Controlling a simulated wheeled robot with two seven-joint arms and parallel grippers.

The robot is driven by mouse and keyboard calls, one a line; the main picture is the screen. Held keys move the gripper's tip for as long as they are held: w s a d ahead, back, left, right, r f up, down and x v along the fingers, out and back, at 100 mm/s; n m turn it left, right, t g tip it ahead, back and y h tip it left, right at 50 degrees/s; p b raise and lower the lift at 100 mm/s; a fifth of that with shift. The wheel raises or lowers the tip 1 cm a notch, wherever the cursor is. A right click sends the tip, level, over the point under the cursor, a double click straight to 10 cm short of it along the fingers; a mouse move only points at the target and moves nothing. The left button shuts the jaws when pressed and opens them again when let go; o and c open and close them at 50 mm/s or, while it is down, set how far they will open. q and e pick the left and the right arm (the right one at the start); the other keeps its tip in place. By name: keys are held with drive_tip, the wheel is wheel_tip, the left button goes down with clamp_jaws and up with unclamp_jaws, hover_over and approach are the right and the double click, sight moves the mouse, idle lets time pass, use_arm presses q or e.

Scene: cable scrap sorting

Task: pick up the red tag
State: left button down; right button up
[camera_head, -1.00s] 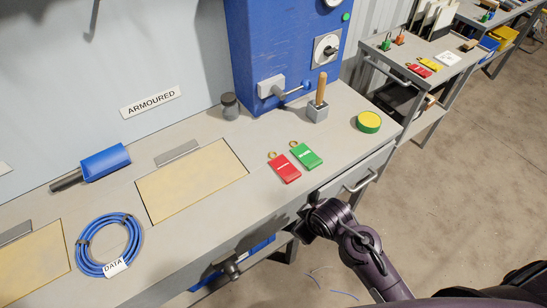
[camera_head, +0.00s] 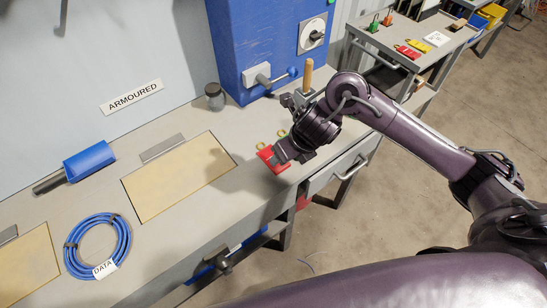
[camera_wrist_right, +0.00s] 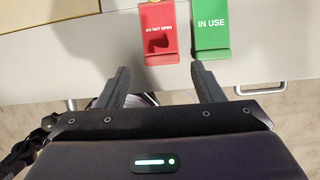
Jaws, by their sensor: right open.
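The red tag (camera_head: 267,155), with a brass ring, lies flat on the workbench (camera_head: 215,215), partly covered by my right gripper in the head view. In the right wrist view the red tag (camera_wrist_right: 158,20) reads "DO NOT OPEN" and lies just ahead of the fingertips, roughly between their lines. My right gripper (camera_wrist_right: 160,70) is open, with nothing between its fingers. The green tag (camera_wrist_right: 211,15), reading "IN USE", lies right beside the red one, ahead of the right-hand finger. In the head view my gripper hides most of it. My left gripper is not in view.
A grey block with a wooden handle (camera_head: 306,75) stands behind my right gripper, near the blue machine (camera_head: 240,40). The bench's front edge is near.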

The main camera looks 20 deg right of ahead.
sight(265, 153)
drive_tip(key=x, duration=0.3)
drive_tip(key=b+x, duration=0.1)
drive_tip(key=x, duration=0.2)
drive_tip(key=shift+f, duration=0.45)
drive_tip(key=shift+w+f, duration=0.2)
drive_tip(key=shift+f, duration=0.2)
drive_tip(key=c, duration=0.7)
